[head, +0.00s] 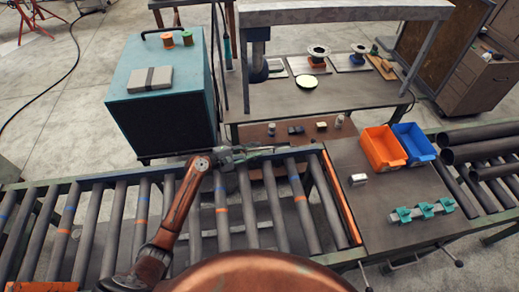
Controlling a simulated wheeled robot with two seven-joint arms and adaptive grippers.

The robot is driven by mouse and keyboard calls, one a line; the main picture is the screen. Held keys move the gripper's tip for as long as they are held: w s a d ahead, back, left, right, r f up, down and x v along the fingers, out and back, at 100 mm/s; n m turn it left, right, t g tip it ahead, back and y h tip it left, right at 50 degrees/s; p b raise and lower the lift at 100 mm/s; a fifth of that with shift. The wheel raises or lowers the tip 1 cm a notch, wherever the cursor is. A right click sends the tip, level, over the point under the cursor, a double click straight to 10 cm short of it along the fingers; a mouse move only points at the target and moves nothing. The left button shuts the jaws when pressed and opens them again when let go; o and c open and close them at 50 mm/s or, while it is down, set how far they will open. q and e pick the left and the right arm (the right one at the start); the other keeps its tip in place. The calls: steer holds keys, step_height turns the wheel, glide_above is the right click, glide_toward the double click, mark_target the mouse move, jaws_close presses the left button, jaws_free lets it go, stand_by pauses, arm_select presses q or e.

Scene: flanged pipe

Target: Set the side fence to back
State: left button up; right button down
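A roller conveyor (223,203) with grey rollers, some with blue or orange bands, runs across the front in the head view. A long orange bar (341,197) lies along its right end, beside the grey table. I cannot tell for sure which part is the side fence. My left arm rises from the lower left, and my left gripper (272,152) is over the conveyor's back rail, pointing right. Its fingers are small and blend with the rail, so I cannot tell whether they touch or hold anything. My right gripper is not in view.
A grey table (385,236) right of the conveyor bears an orange bin (382,150), a blue bin (413,145), a small metal block (357,179) and teal clamps (424,211). A teal cabinet (160,107) and a workbench (290,97) stand behind. Dark pipes (480,148) lie at right.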

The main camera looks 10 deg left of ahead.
arm_select(q)
steer(key=v, duration=0.9)
steer(key=shift+s, duration=0.15)
